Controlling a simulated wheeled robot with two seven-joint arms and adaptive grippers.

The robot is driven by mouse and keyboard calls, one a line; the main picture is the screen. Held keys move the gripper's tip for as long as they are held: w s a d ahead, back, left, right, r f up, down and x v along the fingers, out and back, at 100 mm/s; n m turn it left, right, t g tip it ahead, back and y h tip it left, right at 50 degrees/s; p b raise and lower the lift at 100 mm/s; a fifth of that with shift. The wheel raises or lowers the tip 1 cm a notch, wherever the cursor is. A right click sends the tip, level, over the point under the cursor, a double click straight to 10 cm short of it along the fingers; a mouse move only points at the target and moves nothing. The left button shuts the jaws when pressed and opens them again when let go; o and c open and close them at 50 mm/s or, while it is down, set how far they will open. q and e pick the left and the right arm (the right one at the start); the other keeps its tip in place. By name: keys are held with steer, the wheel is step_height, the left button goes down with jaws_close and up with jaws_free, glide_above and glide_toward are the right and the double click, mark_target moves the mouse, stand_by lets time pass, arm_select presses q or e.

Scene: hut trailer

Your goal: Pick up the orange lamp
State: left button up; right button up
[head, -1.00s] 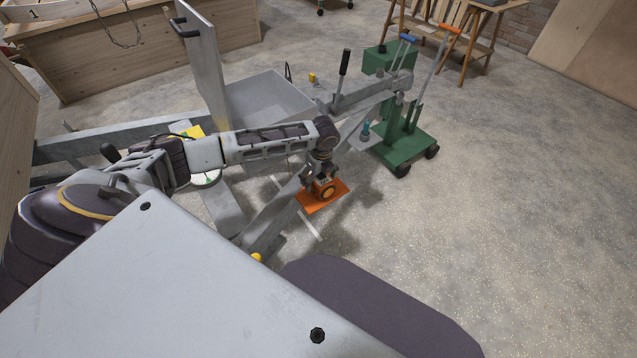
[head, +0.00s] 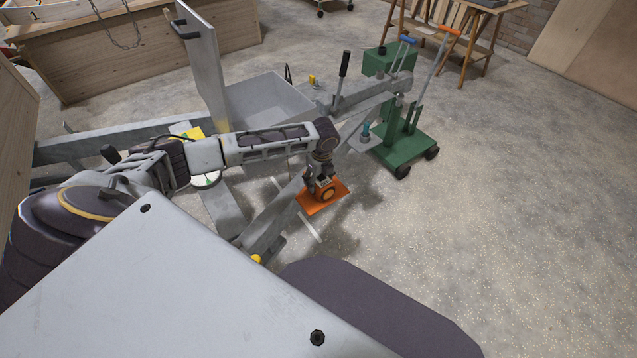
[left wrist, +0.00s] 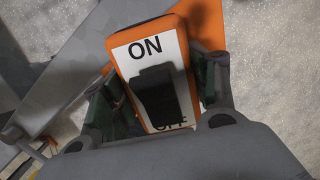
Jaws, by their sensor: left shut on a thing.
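The orange lamp (head: 326,191) sits on or just above an orange plate (head: 313,205) beside the grey trailer frame. In the left wrist view the lamp (left wrist: 122,47) shows its orange body and a white face marked ON and OFF, with a dark switch. My left gripper (head: 322,178) comes down on the lamp from above. In the left wrist view its fingers (left wrist: 165,95) lie on both sides of the lamp, shut on it. I cannot tell whether the lamp is clear of the plate. My right gripper is not in view.
The grey trailer frame (head: 268,220) runs close along the left of the lamp. A green wheeled stand (head: 400,150) is at the back right. The floor (head: 500,220) on the right is clear.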

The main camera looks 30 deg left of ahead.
arm_select(q)
steer(key=shift+r, duration=0.1)
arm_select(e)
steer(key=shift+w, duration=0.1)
arm_select(q)
steer(key=shift+r, duration=0.85)
step_height(320, 180, up, 7)
steer(key=shift+f+p, duration=0.1)
steer(key=shift+p, duration=0.7)
steer(key=shift+r, duration=0.7)
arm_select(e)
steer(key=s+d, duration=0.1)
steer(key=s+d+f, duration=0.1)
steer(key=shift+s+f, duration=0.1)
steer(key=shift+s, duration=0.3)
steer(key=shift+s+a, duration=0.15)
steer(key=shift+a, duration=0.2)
